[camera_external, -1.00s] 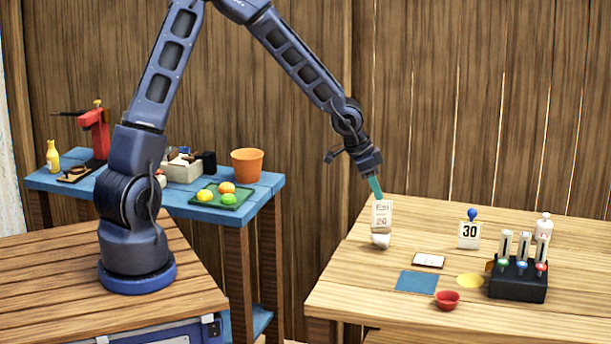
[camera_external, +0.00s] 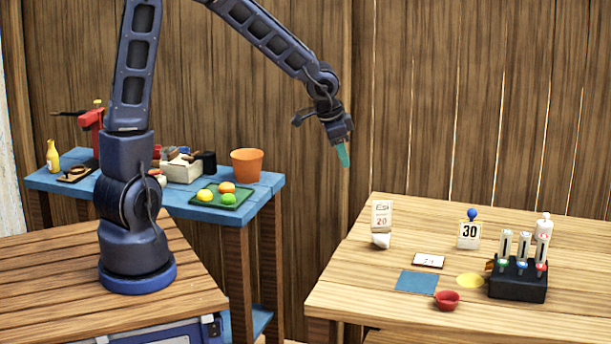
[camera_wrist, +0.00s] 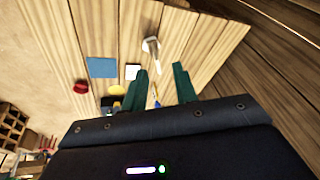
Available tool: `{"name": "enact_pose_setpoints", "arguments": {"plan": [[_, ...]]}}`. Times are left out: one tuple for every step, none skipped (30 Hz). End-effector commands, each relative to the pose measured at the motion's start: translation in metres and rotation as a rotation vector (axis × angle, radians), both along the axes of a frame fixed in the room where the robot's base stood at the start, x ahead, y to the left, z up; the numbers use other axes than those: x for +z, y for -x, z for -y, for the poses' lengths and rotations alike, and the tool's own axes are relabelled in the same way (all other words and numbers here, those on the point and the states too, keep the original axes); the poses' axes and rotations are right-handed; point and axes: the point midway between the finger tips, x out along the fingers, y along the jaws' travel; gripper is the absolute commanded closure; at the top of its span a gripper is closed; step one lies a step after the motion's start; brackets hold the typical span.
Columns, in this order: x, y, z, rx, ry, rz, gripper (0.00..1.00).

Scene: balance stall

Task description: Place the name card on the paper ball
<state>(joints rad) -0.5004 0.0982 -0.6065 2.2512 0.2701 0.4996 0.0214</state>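The name card (camera_external: 381,214), pale with "Esi" and a red 20, stands upright on the white paper ball (camera_external: 380,240) near the left back of the wooden table. In the wrist view the pale card and ball (camera_wrist: 151,45) show beyond my fingers, seen from above. My gripper (camera_external: 343,155) hangs above and to the left of the card, clear of it. The wrist view shows its two green fingers (camera_wrist: 162,82) apart with nothing held between them.
On the table are a card marked 30 (camera_external: 469,235) with a blue knob, a flat white card (camera_external: 429,261), a blue square (camera_external: 416,282), a yellow disc (camera_external: 470,281), a red bowl (camera_external: 447,300) and a black rack (camera_external: 517,280). A blue side table (camera_external: 262,190) stands left.

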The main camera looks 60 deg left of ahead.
Motion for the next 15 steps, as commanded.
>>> {"name": "enact_pose_setpoints", "arguments": {"plan": [[0.011,0.011,-0.001,0.012,-0.02,0.004,0.71],[0.017,0.018,-0.002,0.022,-0.028,0.005,0.71],[0.024,0.026,-0.004,0.034,-0.038,0.005,0.71],[0.029,0.033,-0.005,0.044,-0.046,0.005,0.71],[0.035,0.04,-0.006,0.052,-0.053,0.007,0.71],[0.042,0.049,-0.008,0.067,-0.06,0.008,0.71],[0.047,0.056,-0.008,0.075,-0.065,0.01,0.71],[0.053,0.063,-0.01,0.085,-0.069,0.012,0.71],[0.06,0.072,-0.011,0.098,-0.074,0.015,0.71],[0.065,0.079,-0.012,0.108,-0.077,0.017,0.71],[0.07,0.087,-0.013,0.118,-0.078,0.019,0.71],[0.076,0.097,-0.014,0.131,-0.08,0.022,0.71],[0.081,0.104,-0.015,0.139,-0.08,0.025,0.71],[0.086,0.111,-0.015,0.149,-0.08,0.027,0.71],[0.092,0.121,-0.017,0.162,-0.076,0.032,0.71]]}}
